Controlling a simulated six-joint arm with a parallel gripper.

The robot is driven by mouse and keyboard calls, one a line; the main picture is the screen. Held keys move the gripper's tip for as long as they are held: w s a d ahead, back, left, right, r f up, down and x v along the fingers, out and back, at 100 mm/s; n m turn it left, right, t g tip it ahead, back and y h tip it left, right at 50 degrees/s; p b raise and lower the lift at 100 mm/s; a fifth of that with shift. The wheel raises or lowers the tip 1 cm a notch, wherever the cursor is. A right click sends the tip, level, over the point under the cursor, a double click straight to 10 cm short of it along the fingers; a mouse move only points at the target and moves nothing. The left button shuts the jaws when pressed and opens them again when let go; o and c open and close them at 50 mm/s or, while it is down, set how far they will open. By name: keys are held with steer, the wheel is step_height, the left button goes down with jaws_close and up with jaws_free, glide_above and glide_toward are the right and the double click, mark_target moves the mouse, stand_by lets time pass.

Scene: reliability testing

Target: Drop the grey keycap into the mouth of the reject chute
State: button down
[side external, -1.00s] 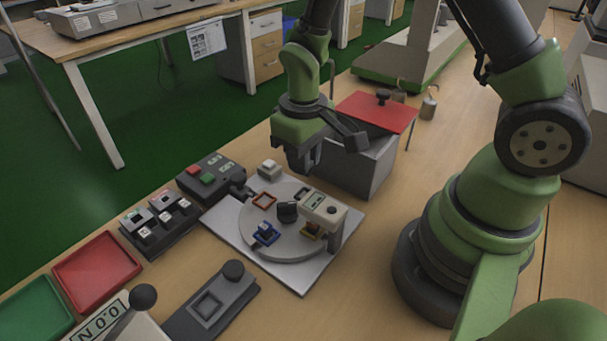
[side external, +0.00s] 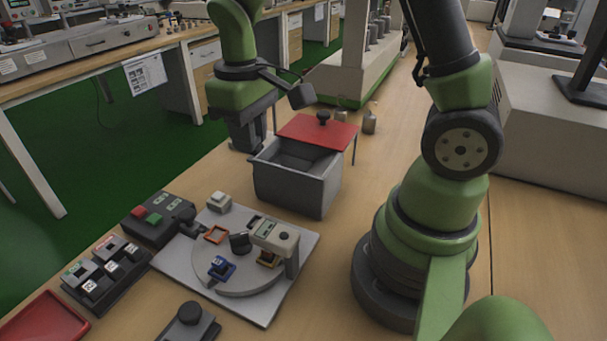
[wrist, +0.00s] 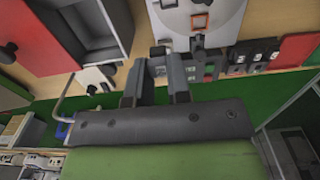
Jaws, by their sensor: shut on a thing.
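In the wrist view the box (wrist: 88,18) is at upper left, apart from the fingers.
A white plate with a turntable (side external: 225,285) stands in front of the box, carrying a blue switch (side external: 221,268), an orange frame (side external: 216,234) and a gauge head (side external: 275,236). A pale block (side external: 218,202) is on its rear corner. A button box (side external: 155,222) is left.

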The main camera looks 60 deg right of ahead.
steer(key=d+r, duration=0.4)
steer(key=d, duration=0.9)
step_height(320, 180, down, 6)
steer(key=shift+w+d+f, duration=0.15)
steer(key=shift+w+d, duration=0.2)
steer(key=shift+d, duration=0.1)
steer(key=c, duration=1)
jaws_free()
step_height(320, 180, up, 10)
